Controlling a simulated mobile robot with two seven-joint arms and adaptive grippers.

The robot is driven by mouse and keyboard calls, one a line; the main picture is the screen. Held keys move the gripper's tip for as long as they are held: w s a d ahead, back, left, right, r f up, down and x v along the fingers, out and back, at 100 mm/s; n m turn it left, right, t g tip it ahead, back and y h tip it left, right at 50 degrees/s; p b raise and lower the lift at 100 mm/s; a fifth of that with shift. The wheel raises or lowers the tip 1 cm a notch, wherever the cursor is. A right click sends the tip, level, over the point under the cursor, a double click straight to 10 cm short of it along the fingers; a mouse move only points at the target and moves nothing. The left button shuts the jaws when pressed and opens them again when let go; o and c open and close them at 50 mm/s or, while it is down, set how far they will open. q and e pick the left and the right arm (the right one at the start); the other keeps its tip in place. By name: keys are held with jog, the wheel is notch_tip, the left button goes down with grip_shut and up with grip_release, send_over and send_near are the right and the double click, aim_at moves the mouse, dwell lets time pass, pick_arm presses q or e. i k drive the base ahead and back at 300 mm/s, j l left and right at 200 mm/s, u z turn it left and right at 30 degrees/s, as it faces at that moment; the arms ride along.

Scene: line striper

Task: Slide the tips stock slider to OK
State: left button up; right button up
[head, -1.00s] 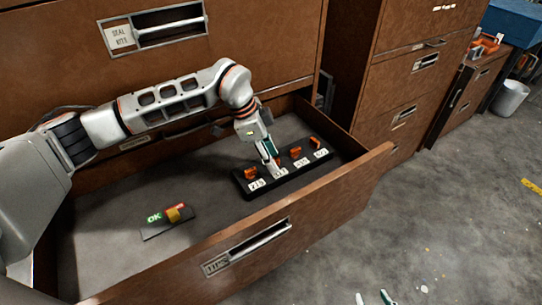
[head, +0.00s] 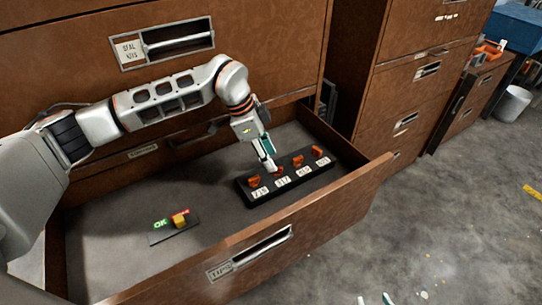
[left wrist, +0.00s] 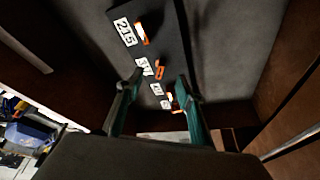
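The slider plate (head: 158,238) lies flat on the drawer floor at the left. It has a green OK label (head: 160,223) at its left end and a red label (head: 181,212) at its right end. Its yellow-orange knob (head: 180,222) sits at the red end, away from OK. My left gripper (head: 268,166) is well to the right of the slider, low over the black tip rack (head: 262,196). In the left wrist view its two fingers (left wrist: 158,80) stand apart with nothing held between them. My right gripper is in neither view.
The rack holds several orange tips (head: 297,156) with white number labels. The open drawer's front wall (head: 330,215) and its handle rise in front. The closed drawer above (head: 60,60) is behind my arm. Bare drawer floor lies between rack and slider.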

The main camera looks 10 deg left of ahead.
aim_at(180, 222)
jog(key=k+j, duration=0.35)
jog(key=j, duration=0.2)
jog(key=k+j, duration=0.35)
jog(key=j, duration=0.15)
jog(key=k+j, duration=0.35)
jog(key=j, duration=0.2)
jog(key=k+j, duration=0.35)
jog(key=j, duration=0.15)
